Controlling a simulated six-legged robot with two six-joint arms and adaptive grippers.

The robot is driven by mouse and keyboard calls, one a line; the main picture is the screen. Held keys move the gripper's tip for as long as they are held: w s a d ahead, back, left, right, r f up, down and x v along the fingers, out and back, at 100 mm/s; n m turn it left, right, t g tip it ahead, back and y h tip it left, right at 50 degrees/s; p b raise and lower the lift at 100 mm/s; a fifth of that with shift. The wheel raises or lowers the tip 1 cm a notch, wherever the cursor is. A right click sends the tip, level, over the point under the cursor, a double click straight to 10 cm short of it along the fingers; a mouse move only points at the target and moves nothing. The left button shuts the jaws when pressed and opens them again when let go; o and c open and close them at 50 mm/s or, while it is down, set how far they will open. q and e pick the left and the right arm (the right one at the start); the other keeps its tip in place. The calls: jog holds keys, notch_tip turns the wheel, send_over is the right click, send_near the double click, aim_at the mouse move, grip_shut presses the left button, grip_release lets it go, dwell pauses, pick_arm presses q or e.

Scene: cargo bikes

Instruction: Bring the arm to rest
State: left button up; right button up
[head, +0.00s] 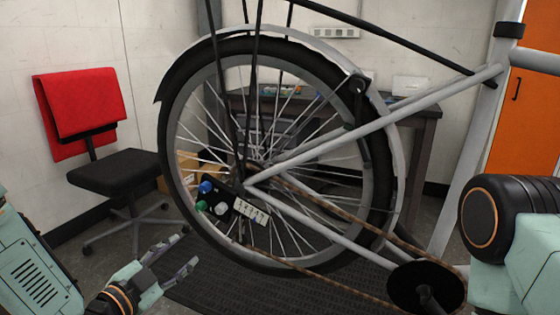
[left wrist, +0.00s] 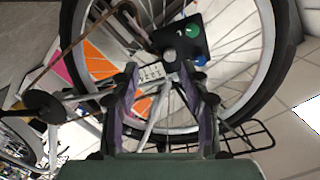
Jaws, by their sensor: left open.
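My left gripper (head: 175,257) is low at the left of the head view, in front of the bike's rear wheel (head: 181,157). Its two fingers are apart with nothing between them. In the left wrist view the open fingers (left wrist: 168,90) frame a pale marked plate (left wrist: 152,76) and wheel spokes behind; I see no clear contact. My right arm (head: 495,220) shows only in part at the right edge of the head view, and its gripper is out of the picture.
A black box (head: 226,209) with blue, green and white knobs sits by the wheel hub. The grey frame (head: 340,145) and chain (head: 330,212) fill the middle right. A chair (head: 115,170) and a desk (head: 420,112) stand behind. Dark matting (head: 215,290) covers the floor below.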

pick_arm(q)
jog(key=s+f+n+g+y+p, duration=0.1)
jog(key=s+f+n+g+y, duration=0.2)
jog(key=s+f+n+g, duration=0.75)
jog(key=s+f+g, duration=0.1)
jog(key=s+f, duration=0.3)
jog(key=s, duration=0.4)
jog(key=s+f+n+g+y+p, duration=0.1)
jog(key=s+f+g, duration=0.1)
jog(key=s, duration=0.6)
jog(key=s+d+f+g+y+p, duration=0.1)
jog(key=s+f+g, duration=0.1)
jog(key=s+f, duration=0.3)
jog(key=s, duration=0.4)
jog(key=shift+f+n, duration=0.3)
jog(key=shift+n, duration=0.05)
jog(key=shift+w+d, duration=0.1)
